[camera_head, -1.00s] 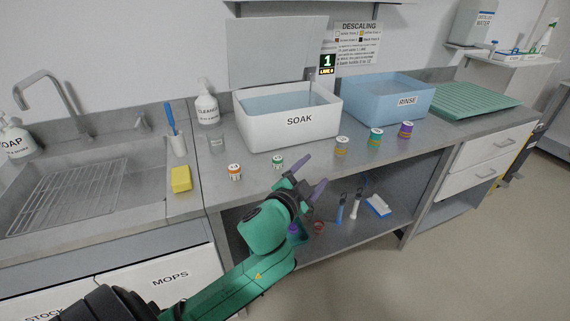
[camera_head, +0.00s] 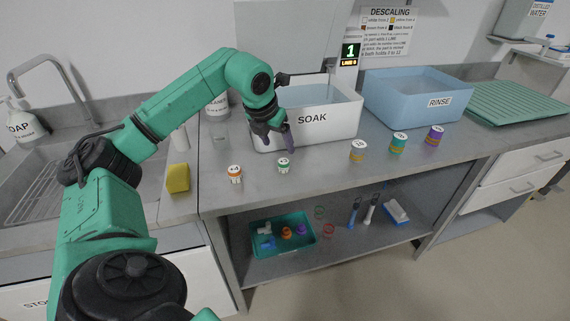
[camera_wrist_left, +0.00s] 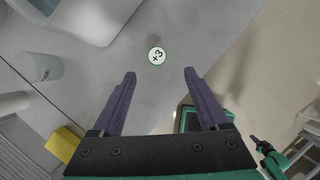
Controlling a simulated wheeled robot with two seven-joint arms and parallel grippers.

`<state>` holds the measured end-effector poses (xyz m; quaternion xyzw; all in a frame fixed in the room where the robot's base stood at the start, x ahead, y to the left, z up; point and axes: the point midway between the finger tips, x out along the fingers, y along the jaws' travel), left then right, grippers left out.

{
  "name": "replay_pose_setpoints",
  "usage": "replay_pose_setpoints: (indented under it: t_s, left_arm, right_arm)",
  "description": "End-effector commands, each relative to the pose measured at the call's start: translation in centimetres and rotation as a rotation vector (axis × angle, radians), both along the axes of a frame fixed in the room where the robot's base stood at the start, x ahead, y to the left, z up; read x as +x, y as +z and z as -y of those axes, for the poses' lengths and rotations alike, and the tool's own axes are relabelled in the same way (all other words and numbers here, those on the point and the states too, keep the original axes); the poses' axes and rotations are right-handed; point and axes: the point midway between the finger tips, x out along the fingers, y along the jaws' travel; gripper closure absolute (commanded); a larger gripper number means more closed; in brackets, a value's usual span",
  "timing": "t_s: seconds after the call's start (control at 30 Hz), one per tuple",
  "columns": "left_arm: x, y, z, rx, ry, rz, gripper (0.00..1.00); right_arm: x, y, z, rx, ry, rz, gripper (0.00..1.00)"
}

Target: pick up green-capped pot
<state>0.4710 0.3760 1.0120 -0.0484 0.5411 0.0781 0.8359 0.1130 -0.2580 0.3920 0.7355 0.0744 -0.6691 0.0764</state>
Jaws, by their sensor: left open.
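The green-capped pot (camera_head: 284,165) is a small white pot with a green rim around a "+3" label. It stands upright on the steel counter in front of the white SOAK tub. In the left wrist view its round lid (camera_wrist_left: 156,55) shows from above, just beyond and between my fingertips, with a dark shadow beside it. My left gripper (camera_head: 278,144) is open and empty, pointing down above and slightly behind the pot, apart from it. Its two purple fingers (camera_wrist_left: 160,74) are spread wide. A small green and dark part at the wrist view's right edge may be my right arm; its jaws are unclear.
An orange-capped pot (camera_head: 235,174) stands left of it. A yellow-banded pot (camera_head: 358,151), a teal pot (camera_head: 398,143) and a purple pot (camera_head: 435,135) stand right. The SOAK tub (camera_head: 340,122) is close behind my gripper.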

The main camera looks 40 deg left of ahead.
Motion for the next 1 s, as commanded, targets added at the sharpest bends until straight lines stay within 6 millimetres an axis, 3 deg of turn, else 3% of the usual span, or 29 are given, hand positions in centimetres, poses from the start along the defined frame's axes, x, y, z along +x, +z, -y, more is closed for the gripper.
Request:
replay_pose_setpoints:
  t_s: [0.1,0.5,0.77,0.8,0.9,1.0]
  left_arm:
    - [1.2,-2.7,-0.2,-0.001,-0.002,-0.005,0.23]
    - [3.6,-8.7,-1.2,-0.004,-0.005,0.000,0.23]
    - [4.0,-9.7,-1.3,-0.002,-0.005,0.001,0.23]
    - [4.0,-9.7,-1.3,-0.002,-0.005,0.001,0.30]
    - [4.0,-9.7,-1.3,-0.002,-0.005,0.001,0.69]
    - [4.0,-9.6,-1.3,-0.002,-0.005,0.001,1.00]
  right_arm:
    - [-0.3,0.6,0.0,0.000,0.000,-0.006,1.00]
    - [-0.1,2.5,0.1,-0.002,0.002,-0.003,1.00]
    - [0.0,2.5,0.2,-0.003,0.002,0.000,1.00]
    - [0.0,2.5,0.2,-0.003,0.002,0.001,1.00]
    - [0.0,2.5,0.2,-0.003,0.002,0.001,1.00]
    - [0.1,2.5,0.2,-0.003,0.002,0.001,1.00]
